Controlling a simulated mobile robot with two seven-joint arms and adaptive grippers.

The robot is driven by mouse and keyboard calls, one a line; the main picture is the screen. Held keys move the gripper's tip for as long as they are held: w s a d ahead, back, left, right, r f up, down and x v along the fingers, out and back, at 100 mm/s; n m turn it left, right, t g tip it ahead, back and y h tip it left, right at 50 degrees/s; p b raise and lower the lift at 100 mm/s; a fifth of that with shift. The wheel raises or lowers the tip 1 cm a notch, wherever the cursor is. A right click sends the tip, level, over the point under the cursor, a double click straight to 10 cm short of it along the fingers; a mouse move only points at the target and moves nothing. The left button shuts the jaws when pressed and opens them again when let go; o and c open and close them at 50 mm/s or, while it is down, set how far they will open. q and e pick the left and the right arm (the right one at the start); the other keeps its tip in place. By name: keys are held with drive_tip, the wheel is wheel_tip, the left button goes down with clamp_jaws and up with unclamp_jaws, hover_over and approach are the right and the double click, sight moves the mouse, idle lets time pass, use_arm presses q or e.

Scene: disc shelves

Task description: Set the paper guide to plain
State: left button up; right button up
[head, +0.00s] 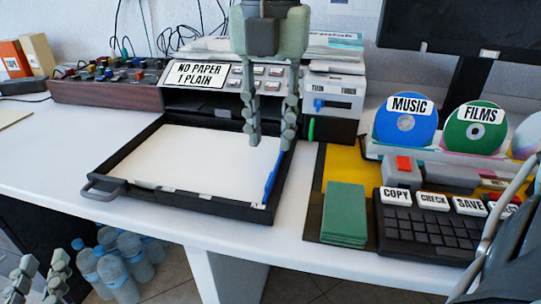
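The open paper tray (110,167) is black with a grey handle and holds a white sheet (200,158). A blue strip (271,180), possibly the paper guide, stands along the tray's right side. The printer behind has a display (200,72) reading "NO PAPER 1 PLAIN". A small blue slider (318,104) sits on its right panel below small, unclear lettering. My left gripper (45,262) is at the bottom left corner, fingers apart, partly cut off.
A green stack (345,212) and a black keypad (425,230) lie right of the tray. Discs marked MUSIC (405,124) and FILMS (476,128) stand behind. A mixing console (105,92) is back left. Bottles (125,265) stand below the counter.

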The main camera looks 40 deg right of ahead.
drive_tip(key=shift+r, duration=2.35)
drive_tip(key=shift+f, duration=0.1)
